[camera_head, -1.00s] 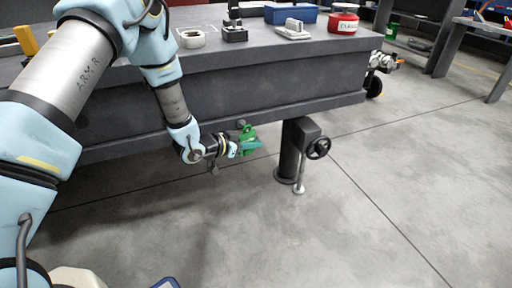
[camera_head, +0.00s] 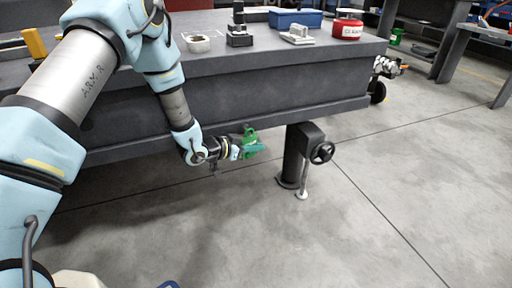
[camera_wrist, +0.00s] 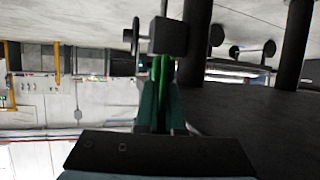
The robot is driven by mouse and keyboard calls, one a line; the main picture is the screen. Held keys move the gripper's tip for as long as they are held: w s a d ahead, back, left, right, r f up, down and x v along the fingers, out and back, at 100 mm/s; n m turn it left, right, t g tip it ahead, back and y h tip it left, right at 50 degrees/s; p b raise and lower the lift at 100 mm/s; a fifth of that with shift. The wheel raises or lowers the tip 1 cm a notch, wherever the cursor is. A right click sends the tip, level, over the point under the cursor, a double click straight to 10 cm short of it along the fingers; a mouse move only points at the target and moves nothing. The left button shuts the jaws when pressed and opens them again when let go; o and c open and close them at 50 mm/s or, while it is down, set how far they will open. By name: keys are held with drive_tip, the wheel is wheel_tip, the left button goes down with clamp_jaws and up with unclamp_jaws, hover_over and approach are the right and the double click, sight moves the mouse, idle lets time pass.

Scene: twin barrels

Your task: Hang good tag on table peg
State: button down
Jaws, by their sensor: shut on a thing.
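The green tag (camera_head: 250,136) is held upright at the end of my arm, close to the lower front edge of the dark table (camera_head: 240,99). My gripper (camera_head: 262,148) has teal fingers shut on the tag. In the wrist view the tag (camera_wrist: 160,74) shows edge-on as a thin green strip between the fingers (camera_wrist: 161,85). The table peg is not clear now; it seems hidden at the tag's top. I cannot tell whether the tag is around the peg or only beside it.
A table leg (camera_head: 293,160) with a handwheel (camera_head: 321,152) stands just right of my gripper. On the table are a white roll (camera_head: 198,43), a blue box (camera_head: 295,18) and a red can (camera_head: 346,27). The floor at right is open.

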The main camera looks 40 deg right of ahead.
drive_tip(key=c, duration=1)
unclamp_jaws()
drive_tip(key=shift+o, duration=0.2)
drive_tip(key=p+v, duration=0.2)
drive_tip(key=v, duration=0.8)
drive_tip(key=shift+a+r, duration=0.2)
drive_tip(key=shift+a, duration=0.15)
